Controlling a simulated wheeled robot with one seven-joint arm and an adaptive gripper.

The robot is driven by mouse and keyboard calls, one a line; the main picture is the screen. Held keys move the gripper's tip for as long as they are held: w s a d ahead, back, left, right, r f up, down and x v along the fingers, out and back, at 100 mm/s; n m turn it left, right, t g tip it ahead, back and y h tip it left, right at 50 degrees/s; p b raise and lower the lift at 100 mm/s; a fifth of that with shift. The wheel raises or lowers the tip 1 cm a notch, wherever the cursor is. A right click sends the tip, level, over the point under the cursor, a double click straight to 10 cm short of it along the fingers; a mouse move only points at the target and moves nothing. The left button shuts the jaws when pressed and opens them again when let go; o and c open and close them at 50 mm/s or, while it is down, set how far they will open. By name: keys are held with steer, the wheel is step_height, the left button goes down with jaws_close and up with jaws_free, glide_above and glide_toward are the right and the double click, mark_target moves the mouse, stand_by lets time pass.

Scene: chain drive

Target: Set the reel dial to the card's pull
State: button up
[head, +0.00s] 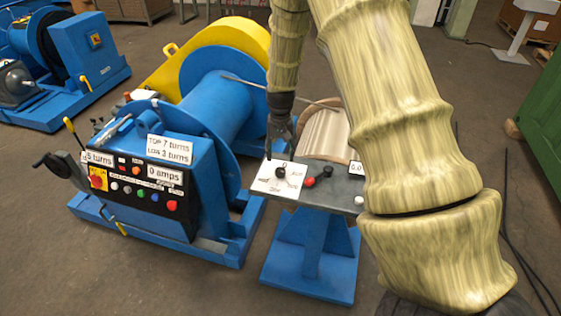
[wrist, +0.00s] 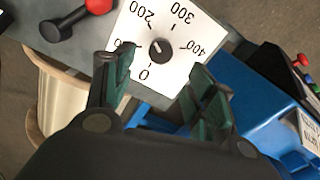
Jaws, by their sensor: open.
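The reel dial is a black knob (head: 281,172) on a white scale plate (head: 268,184) on the grey panel of a blue stand. In the wrist view the knob (wrist: 161,49) sits among the marks 0, 200, 300 and 400; a finger partly covers another mark. The knob's pointer is too small to read surely. My gripper (head: 279,148) is above the plate, pointing down. In the wrist view its green fingers (wrist: 161,72) are apart, one on each side of the knob, with nothing held. I cannot make out a card with a pull value.
A black lever (wrist: 65,27) with a red knob (wrist: 98,5) lies beside the plate. A wooden spool (head: 325,130) stands behind the stand. The blue winch (head: 215,110) at left carries a sign (head: 170,149) reading TOP 7 turns, LOW 3 turns. A small display (head: 356,168) is partly hidden by my arm.

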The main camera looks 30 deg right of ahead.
steer(key=shift+r, duration=1.8)
